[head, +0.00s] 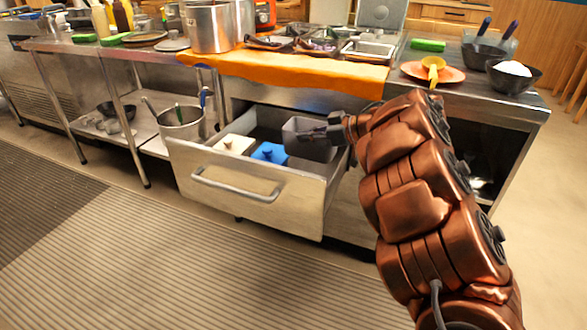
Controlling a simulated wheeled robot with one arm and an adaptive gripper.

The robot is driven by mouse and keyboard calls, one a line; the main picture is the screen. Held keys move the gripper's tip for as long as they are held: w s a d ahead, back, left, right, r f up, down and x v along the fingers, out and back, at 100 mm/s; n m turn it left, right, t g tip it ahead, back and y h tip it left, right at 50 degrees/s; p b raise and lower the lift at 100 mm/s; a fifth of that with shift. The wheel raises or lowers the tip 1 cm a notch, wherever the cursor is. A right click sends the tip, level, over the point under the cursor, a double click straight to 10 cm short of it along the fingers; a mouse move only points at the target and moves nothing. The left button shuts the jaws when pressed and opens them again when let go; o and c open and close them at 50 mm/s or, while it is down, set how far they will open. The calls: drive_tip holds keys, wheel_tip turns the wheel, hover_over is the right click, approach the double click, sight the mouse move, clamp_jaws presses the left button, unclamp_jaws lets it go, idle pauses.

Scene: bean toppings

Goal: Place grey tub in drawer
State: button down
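The grey tub (296,148) is at the right side of the open drawer (290,197), beside a blue container. It looks upright and within the drawer's outline, but I cannot tell whether it rests on the drawer floor or hangs just above it. My gripper (312,134) reaches in from the right and overlaps the tub's upper right part. Its fingers look dark and small against the tub, so I cannot tell whether they are shut on its wall or apart from it. The drawer is pulled out below the counter, with a bar handle on its front.
The blue container (270,153) and a cream container (235,145) stand in the drawer's front part. A metal pot (181,127) with utensils stands left of the drawer. Above are the counter's orange cloth (290,72), a large pot (211,27) and trays. The floor in front is clear.

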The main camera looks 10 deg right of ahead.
wheel_tip(320, 180, down, 9)
drive_tip(key=b, duration=0.3)
drive_tip(key=shift+f, duration=0.55)
idle(0.3)
drive_tip(key=c, duration=1.3)
unclamp_jaws()
drive_tip(key=p+v, duration=0.1)
drive_tip(key=v, duration=0.3)
drive_tip(key=p+v, duration=0.1)
drive_tip(key=v, duration=0.3)
drive_tip(key=r+p+v, duration=0.1)
drive_tip(key=v, duration=0.3)
drive_tip(key=shift+r, duration=0.15)
drive_tip(key=shift+w, duration=0.1)
